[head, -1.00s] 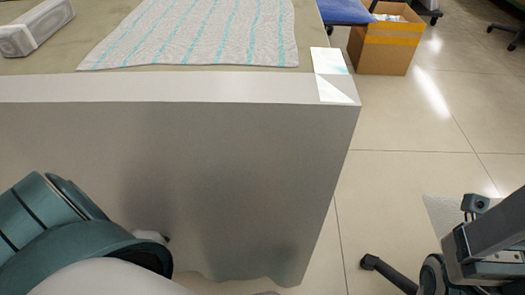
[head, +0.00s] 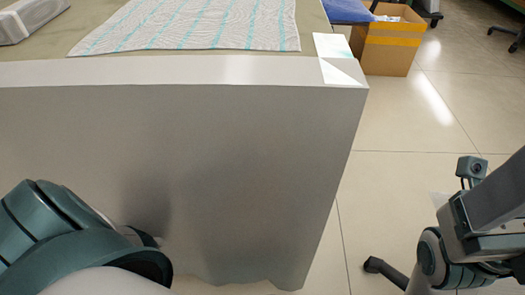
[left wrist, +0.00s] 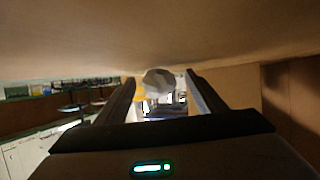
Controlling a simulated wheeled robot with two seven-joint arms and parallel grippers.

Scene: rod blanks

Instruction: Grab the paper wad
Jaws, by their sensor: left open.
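A pale grey, faceted lump (left wrist: 158,80), which looks like the paper wad, shows in the left wrist view between the far ends of my left gripper's fingers. My left gripper (left wrist: 160,78) is open, with one dark finger on each side of the lump; I cannot tell whether either touches it. In the head view only my left arm shows at the lower left; its gripper and the wad are hidden or out of frame. My right arm is at the lower right, and its fingers do not show.
A covered table (head: 200,72) with a striped cloth (head: 200,25) and a grey case (head: 30,18) fills the head view's upper left. A cardboard box (head: 388,52) stands on the tiled floor at the upper right. Open floor lies right of the table.

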